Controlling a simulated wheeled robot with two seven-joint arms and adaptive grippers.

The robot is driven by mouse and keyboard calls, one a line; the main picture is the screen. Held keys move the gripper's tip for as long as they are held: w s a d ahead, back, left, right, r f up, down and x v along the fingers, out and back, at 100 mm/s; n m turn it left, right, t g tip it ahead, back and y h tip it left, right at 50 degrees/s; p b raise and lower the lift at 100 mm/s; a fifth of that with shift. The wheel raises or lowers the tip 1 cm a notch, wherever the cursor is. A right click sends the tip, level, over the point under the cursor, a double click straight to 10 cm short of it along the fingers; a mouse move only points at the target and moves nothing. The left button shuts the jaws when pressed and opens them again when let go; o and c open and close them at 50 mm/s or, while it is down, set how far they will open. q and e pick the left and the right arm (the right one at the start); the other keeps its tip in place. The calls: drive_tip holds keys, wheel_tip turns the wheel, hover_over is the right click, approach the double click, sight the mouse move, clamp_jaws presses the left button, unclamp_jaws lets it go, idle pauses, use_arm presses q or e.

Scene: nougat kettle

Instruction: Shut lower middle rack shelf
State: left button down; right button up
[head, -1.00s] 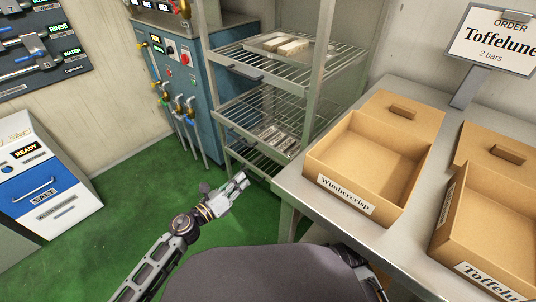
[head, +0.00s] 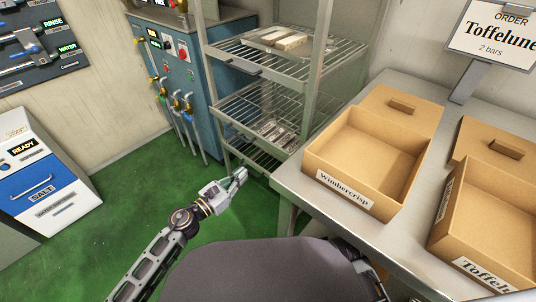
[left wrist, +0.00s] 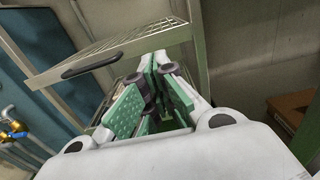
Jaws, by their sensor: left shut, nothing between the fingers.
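The metal rack (head: 317,85) stands at the back centre with wire shelves one above another. The upper visible shelf (head: 232,57) bears a tray of pale bars. The shelf below it (head: 232,105) bears a metal tray of small pieces. A lower wire shelf (head: 246,149) shows partly beneath. I cannot tell for sure which is the lower middle one. My left gripper (head: 241,175) is shut and empty, low in front of the rack, near the lower shelf's front. In the left wrist view its green-padded fingers (left wrist: 164,72) are beside a wire shelf (left wrist: 125,42) with a dark handle (left wrist: 91,66). My right gripper is out of view.
A steel table (head: 300,190) with open cardboard boxes (head: 340,197) stands close on the right of the rack. A blue machine (head: 180,75) with valves and hoses stands on its left. A white-and-blue salt bin (head: 45,185) is far left. Green floor (head: 130,190) between is clear.

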use_arm(q)
drive_tip(key=shift+w+d, duration=0.1)
drive_tip(key=shift+d, duration=0.05)
approach(273, 150)
drive_tip(key=x, duration=0.5)
drive_tip(key=shift+w+d+r, duration=0.15)
drive_tip(key=shift+w+d, duration=0.1)
drive_tip(key=shift+d, duration=0.05)
drive_tip(key=shift+w+d, duration=0.4)
drive_tip(key=shift+d, duration=0.05)
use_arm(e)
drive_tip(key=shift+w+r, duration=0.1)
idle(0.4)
use_arm(q)
drive_tip(key=shift+w+d, duration=0.1)
